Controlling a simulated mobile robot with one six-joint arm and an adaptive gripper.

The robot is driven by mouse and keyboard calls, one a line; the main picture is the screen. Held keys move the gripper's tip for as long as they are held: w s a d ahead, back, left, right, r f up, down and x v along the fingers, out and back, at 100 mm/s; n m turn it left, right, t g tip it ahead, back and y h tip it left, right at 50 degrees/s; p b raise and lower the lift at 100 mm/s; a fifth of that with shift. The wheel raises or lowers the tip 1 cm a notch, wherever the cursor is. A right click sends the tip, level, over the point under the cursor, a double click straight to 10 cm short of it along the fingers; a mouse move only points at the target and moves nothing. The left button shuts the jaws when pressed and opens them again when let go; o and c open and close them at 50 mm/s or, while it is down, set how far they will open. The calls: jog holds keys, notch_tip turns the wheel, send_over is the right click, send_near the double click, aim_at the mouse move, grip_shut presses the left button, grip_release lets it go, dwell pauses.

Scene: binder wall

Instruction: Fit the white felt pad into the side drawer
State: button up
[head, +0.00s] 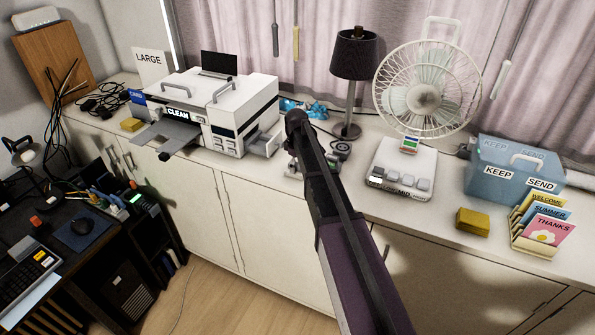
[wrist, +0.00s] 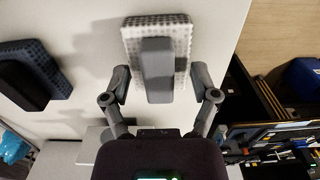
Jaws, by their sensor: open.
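A white felt pad (wrist: 131,42) with dark dots and a grey block-shaped grip (wrist: 157,70) lies on the counter in the wrist view. My gripper (wrist: 161,82) is open, one finger on each side of the grip's near end, with a gap on both sides. In the head view my gripper (head: 300,166) is low over the counter, right of the white machine, and my arm hides most of the pad. The side drawer (head: 265,143) sticks out from the machine's right side, left of my gripper. Its inside is hard to see.
A dark pad with a black grip (wrist: 40,72) lies beside the white pad. A lamp (head: 347,105), a blue crumpled item (head: 305,107) and a white button box (head: 402,168) stand nearby. The counter's front edge is close to my gripper.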

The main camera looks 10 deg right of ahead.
aim_at(296, 164)
jog(key=shift+c, duration=0.2)
grip_shut()
jog(key=shift+r, duration=0.15)
notch_tip(296, 164, up, 3)
jog(key=p, duration=0.3)
jog(key=shift+r+p, duration=0.2)
jog(key=shift+p, duration=0.2)
jog(key=s+a+r+p, duration=0.1)
jog(key=s+a, duration=0.1)
jog(key=s, duration=1.4)
jog(key=shift+r, duration=0.15)
jog(key=shift+w, duration=0.1)
